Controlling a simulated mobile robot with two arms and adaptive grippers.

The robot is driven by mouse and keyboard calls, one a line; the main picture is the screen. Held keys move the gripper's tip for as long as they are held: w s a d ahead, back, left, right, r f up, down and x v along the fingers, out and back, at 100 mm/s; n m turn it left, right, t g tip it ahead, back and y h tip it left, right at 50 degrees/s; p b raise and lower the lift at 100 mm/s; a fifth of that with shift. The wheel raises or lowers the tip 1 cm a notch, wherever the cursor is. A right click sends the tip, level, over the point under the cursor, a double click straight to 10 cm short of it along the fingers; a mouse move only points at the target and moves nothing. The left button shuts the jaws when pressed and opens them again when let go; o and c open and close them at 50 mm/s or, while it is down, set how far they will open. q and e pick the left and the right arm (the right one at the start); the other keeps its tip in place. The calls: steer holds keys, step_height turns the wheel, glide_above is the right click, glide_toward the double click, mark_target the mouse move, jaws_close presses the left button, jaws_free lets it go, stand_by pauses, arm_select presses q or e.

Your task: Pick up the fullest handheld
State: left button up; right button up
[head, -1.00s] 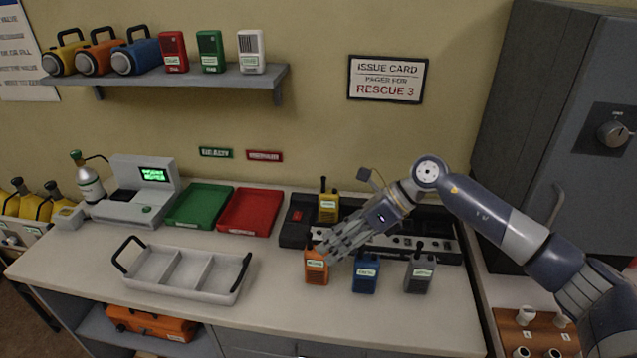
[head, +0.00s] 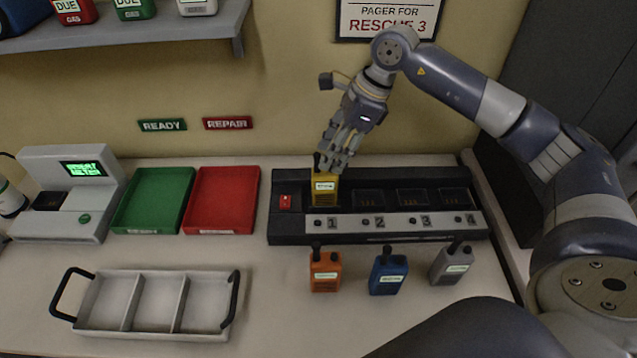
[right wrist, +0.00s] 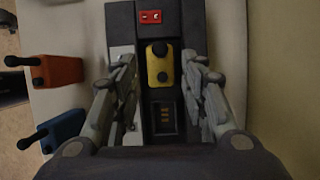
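A yellow handheld (head: 325,187) stands upright in slot 1 of the dark charger (head: 378,239). An orange handheld (head: 325,272), a blue handheld (head: 388,275) and a grey handheld (head: 451,264) stand on the counter in front of it. My right gripper (head: 335,158) is at the top of the yellow handheld, pointing down. In the right wrist view its fingers are spread on both sides of the yellow handheld (right wrist: 159,72), with gaps showing. Charge readings are too small to tell. My left gripper is out of view.
A three-part grey tray (head: 128,329), a green tray (head: 153,200) marked READY and a red tray (head: 221,200) marked REPAIR are left of the charger. A tester with a lit screen (head: 84,168) stands far left. Charger slots 2 to 4 look empty.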

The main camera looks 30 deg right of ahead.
mark_target(323, 172)
steer(key=shift+s+f, duration=0.15)
steer(key=shift+s+a+f, duration=0.1)
steer(key=shift+f, duration=0.05)
steer(key=p+x, duration=0.1)
steer(key=x, duration=0.4)
steer(key=shift+p, duration=0.3)
steer(key=shift+w+f+p, duration=0.2)
steer(key=shift+f+p, duration=0.15)
steer(key=shift+p, duration=0.1)
steer(key=p+x, duration=0.1)
steer(key=x, duration=0.1)
steer(key=p+x, duration=0.1)
steer(key=x, duration=0.1)
steer(key=shift+f, duration=0.25)
steer(key=shift+w+f, duration=0.1)
steer(key=shift+f, duration=0.05)
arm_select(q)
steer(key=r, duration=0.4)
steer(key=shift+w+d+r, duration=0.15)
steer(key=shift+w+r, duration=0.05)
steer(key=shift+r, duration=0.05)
arm_select(e)
jaws_close()
